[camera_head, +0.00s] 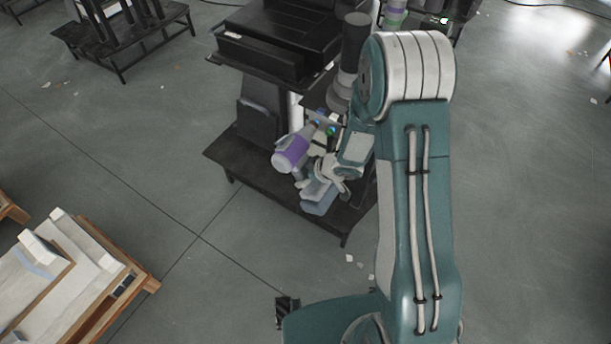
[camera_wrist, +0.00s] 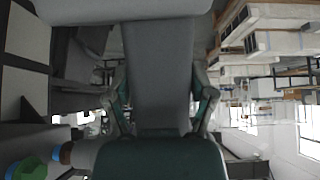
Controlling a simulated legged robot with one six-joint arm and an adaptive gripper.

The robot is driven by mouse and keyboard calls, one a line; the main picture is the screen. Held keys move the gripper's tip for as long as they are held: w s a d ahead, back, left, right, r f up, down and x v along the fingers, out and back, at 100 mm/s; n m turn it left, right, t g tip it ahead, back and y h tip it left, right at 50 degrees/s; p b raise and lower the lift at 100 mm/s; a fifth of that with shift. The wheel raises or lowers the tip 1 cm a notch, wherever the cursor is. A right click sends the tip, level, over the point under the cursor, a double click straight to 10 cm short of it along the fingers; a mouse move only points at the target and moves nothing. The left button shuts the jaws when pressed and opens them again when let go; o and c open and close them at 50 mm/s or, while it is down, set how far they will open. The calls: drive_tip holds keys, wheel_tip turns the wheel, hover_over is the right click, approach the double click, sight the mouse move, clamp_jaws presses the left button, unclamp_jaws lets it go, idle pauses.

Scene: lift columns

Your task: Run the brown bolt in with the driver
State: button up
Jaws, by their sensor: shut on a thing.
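The driver (camera_head: 291,152) has a purple and grey body and a blue-grey foot. In the head view its narrow end points up and right at a panel with coloured bolts. My gripper (camera_head: 323,173) is shut on the driver. In the wrist view a grey part of the driver (camera_wrist: 157,75) lies between my fingers (camera_wrist: 160,100). The brown bolt (camera_wrist: 66,153) shows at lower left in the wrist view, beside a green bolt (camera_wrist: 30,168). In the head view the driver's nose is close to the panel; I cannot tell whether it touches the brown bolt.
A blue bolt (camera_head: 316,123) and a green bolt (camera_head: 331,130) show beside the driver's nose. A black stand (camera_head: 225,152) with a low shelf carries the work. A wooden pallet with white slabs (camera_head: 60,270) is at lower left. Grey floor between is clear.

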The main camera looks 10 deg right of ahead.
drive_tip(key=shift+w+d, duration=0.8)
drive_tip(key=shift+w, duration=0.25)
idle(3.0)
drive_tip(key=shift+s+a, duration=0.8)
drive_tip(key=shift+s, duration=0.25)
drive_tip(key=shift+s+a, duration=0.8)
drive_tip(key=shift+s, duration=0.2)
drive_tip(key=s+a, duration=0.2)
drive_tip(key=s, duration=0.1)
drive_tip(key=shift+a, duration=0.25)
